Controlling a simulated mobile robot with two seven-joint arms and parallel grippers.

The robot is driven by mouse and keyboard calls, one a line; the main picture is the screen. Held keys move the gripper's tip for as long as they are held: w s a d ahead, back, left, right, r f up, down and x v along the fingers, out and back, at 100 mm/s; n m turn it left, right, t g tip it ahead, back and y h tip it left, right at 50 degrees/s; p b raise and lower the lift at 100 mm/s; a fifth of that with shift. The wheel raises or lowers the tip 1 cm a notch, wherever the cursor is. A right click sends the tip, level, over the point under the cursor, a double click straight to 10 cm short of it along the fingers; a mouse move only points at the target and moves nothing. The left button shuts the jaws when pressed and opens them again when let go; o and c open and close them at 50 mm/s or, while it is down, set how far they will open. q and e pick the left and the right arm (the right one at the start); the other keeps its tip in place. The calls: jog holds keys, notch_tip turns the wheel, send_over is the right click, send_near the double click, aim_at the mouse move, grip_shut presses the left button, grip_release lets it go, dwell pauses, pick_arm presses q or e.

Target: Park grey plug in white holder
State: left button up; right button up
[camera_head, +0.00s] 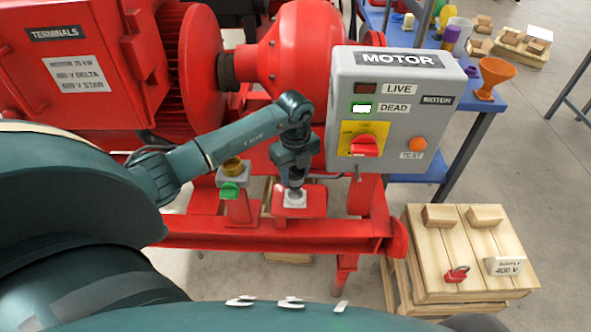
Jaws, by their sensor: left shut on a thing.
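My left gripper (296,178) points down over the red frame and is shut on the grey plug (296,191). Only a small part of the plug shows below the fingers. The white holder (294,201) sits on a red plate directly beneath it. The plug's lower end is at the holder's top; I cannot tell whether it is seated in it or just above. My right gripper is not in view.
The grey MOTOR box (394,75) with a red switch stands close right of the gripper. A green-button station (230,189) is close left. The red pump (305,40) is behind. A wooden crate (431,270) with a red padlock and a SUPPLY 400 V tag stands front right.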

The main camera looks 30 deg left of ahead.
pick_arm(q)
notch_tip(320, 180, down, 2)
jog(key=shift+f+b, duration=0.1)
jog(key=shift+b, duration=0.6)
jog(key=shift+r+p, duration=0.3)
jog(key=shift+p, duration=0.3)
jog(key=shift+f+b, duration=1.2)
jog(key=shift+f, duration=0.55)
dwell(0.4)
jog(key=o, duration=1.2)
